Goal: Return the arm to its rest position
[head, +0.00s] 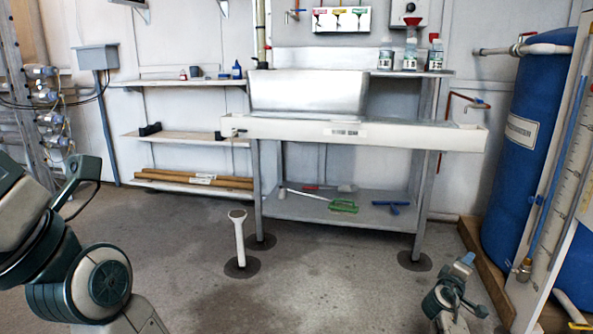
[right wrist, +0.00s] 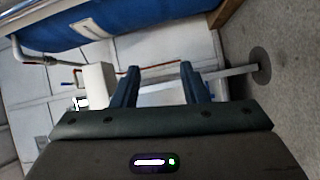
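My right gripper (head: 466,262) is low at the front right in the head view, above the floor and in front of the bench. In the right wrist view my right gripper (right wrist: 160,84) has its two dark fingers apart, with nothing held between them. My left arm (head: 75,265) is bent at the left edge of the head view. A dark part at its upper end may belong to the left gripper, but its fingers cannot be made out.
A steel bench (head: 350,130) with bottles on top and tools on its lower shelf (head: 300,207) stands ahead. A blue tank (head: 520,140) is at the right, shelves (head: 190,138) at the left. A white post (head: 239,240) stands on the floor.

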